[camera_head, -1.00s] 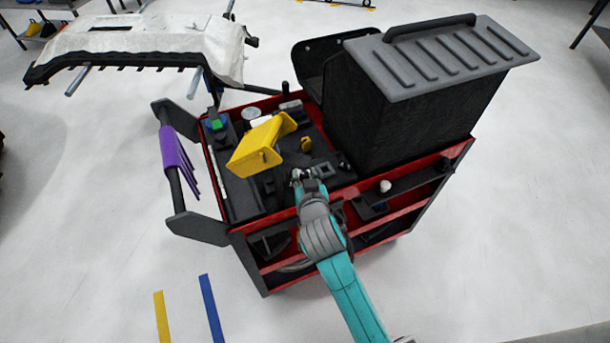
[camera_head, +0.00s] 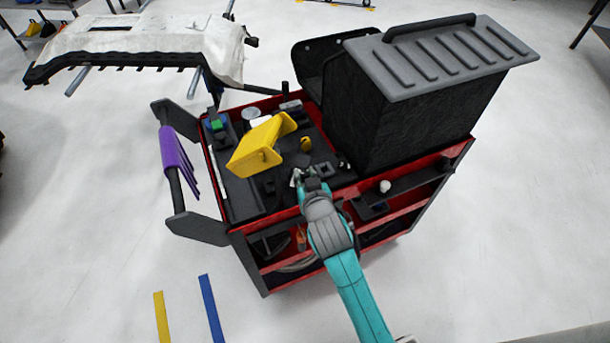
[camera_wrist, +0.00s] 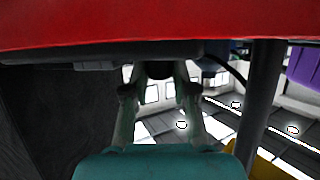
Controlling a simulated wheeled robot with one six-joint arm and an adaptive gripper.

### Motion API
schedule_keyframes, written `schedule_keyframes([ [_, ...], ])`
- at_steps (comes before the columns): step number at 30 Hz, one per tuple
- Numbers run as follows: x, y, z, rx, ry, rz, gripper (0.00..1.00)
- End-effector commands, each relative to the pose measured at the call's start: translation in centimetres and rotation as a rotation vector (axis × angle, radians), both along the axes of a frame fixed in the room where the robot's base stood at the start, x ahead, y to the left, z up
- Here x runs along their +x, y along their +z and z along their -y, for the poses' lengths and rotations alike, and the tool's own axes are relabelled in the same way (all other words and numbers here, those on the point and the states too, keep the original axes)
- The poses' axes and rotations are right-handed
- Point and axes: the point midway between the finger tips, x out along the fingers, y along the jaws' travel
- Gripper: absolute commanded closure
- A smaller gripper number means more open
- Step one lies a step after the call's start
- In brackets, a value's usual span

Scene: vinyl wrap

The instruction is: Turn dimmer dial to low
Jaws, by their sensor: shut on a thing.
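My gripper (camera_head: 304,178) is at the near edge of the red and black cart, with the teal arm reaching in from the lower right. In the wrist view, the two fingers of my gripper (camera_wrist: 158,88) close on either side of a dark rounded knob (camera_wrist: 159,70), which looks like the dimmer dial. The knob sits under a dark panel below a red edge. Any mark or setting on it is too dark to read. In the head view, the dial is hidden by my gripper.
The cart (camera_head: 240,190) carries a yellow holder (camera_head: 262,145) and a tall dark box with a grey ridged lid (camera_head: 440,55). Purple sheets (camera_head: 178,155) hang at its left. A white-covered bumper-like part (camera_head: 140,45) stands behind.

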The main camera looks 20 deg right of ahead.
Motion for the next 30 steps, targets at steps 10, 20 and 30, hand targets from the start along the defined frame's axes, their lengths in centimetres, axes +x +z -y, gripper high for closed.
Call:
schedule_keyframes([
  [10,-0.02,0.06,0.53,0.003,0.2,0.001,1.0],
  [20,0.1,0.08,0.84,0.0,0.427,0.001,1.0],
  [30,0.27,0.06,1.12,0.001,0.708,0.001,1.0],
])
